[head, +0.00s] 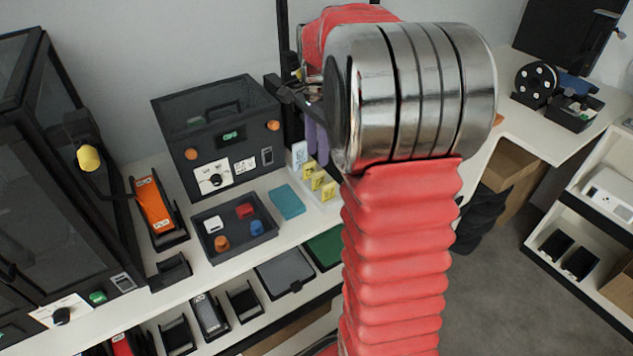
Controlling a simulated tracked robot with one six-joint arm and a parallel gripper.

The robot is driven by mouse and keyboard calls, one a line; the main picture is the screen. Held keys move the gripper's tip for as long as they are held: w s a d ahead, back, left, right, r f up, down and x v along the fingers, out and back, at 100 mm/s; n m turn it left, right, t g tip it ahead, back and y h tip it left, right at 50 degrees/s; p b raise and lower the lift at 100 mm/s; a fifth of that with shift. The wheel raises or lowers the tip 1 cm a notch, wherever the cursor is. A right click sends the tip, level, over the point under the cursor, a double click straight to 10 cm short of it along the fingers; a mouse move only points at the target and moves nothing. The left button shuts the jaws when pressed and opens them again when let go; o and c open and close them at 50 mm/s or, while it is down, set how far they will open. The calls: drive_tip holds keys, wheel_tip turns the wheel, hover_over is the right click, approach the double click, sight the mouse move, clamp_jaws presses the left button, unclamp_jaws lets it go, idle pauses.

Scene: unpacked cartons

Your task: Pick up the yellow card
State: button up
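Several small yellow cards (318,181) stand in a row in a white holder (327,205) on the white counter, just left of my red-sleeved arm. They carry dark marks too small to read. A white card with blue marks (299,155) stands at the far left end of the same row. My arm rises in front of the counter, and its metal joint covers the area right of and above the cards. A dark part at the arm's far end, probably my gripper (288,93), shows above and behind the cards, apart from them. Its fingers cannot be made out clearly.
A teal block (287,202) lies left of the holder. A dark tray (235,252) holds small coloured parts. A dark box with orange knobs (217,135) stands behind. Purple items (316,138) hang behind the cards. An orange device (154,207) stands left.

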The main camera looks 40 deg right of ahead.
sight(318, 172)
drive_tip(key=shift+f, duration=1.65)
drive_tip(key=shift+s+f, duration=0.15)
drive_tip(key=shift+f, duration=2.45)
drive_tip(key=shift+c, duration=0.6)
clamp_jaws()
